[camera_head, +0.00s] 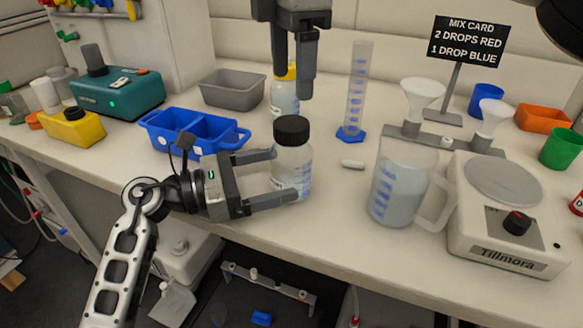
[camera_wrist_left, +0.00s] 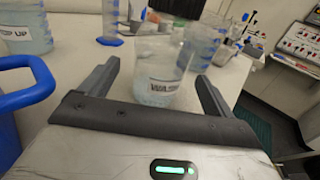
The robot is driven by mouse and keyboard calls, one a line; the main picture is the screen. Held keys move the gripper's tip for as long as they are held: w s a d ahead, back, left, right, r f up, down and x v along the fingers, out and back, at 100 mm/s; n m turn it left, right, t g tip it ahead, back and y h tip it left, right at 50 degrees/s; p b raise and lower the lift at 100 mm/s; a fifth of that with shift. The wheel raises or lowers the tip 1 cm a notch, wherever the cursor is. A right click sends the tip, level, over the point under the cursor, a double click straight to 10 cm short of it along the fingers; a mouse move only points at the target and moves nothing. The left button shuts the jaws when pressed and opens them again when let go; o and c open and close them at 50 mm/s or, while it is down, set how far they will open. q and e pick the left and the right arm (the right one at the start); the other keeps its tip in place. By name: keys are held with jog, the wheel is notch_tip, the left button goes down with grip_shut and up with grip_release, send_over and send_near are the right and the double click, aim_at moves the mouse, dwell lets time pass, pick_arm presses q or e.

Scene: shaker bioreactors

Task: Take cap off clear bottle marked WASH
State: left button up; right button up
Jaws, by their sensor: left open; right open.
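The clear bottle (camera_head: 292,162) stands upright near the bench's front edge, with its black cap (camera_head: 292,130) on. Its WASH label shows in the left wrist view, where the bottle (camera_wrist_left: 158,80) stands between the fingers. My left gripper (camera_head: 286,175) is open, with one finger on either side of the bottle's body; I cannot tell whether they touch it.
A yellow-capped bottle (camera_head: 285,98) stands behind. A blue divided tray (camera_head: 165,137) is left of the bottle. The bench's front edge is close.

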aim_at(288, 170)
pick_arm(q)
jog(key=shift+x, duration=1.7)
jog(key=c, duration=1.8)
grip_shut()
pick_arm(e)
jog(key=shift+m, duration=0.3)
jog(key=m, duration=0.3)
jog(key=shift+f+m, duration=0.2)
jog(key=shift+m, duration=0.2)
notch_tip(288, 170, down, 8)
jog(key=shift+r, duration=0.2)
